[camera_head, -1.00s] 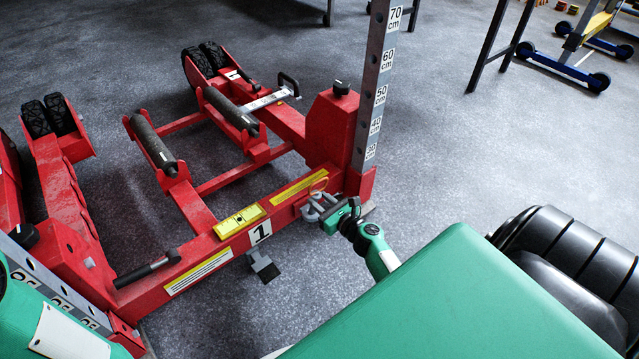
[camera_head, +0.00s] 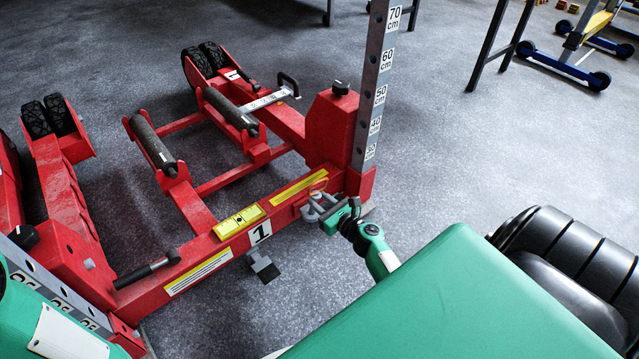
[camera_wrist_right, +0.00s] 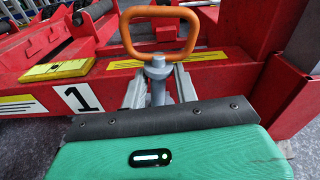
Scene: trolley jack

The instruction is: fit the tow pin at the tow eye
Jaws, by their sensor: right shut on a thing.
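The tow pin is a grey pin (camera_wrist_right: 158,75) with an orange loop handle (camera_wrist_right: 160,32) on top. It stands about upright in the right wrist view. My right gripper (camera_wrist_right: 159,88) is shut on the grey shank, below the loop. In the head view my right gripper (camera_head: 316,208) is at the front crossbeam of the red jack (camera_head: 215,258), near its right post, with the orange loop (camera_head: 319,184) just above the fingers. My left gripper is out of view.
A yellow level (camera_head: 239,221) lies on the crossbeam, left of the pin. A grey scale post (camera_head: 371,95) rises close behind and right of my gripper. Open floor lies to the right.

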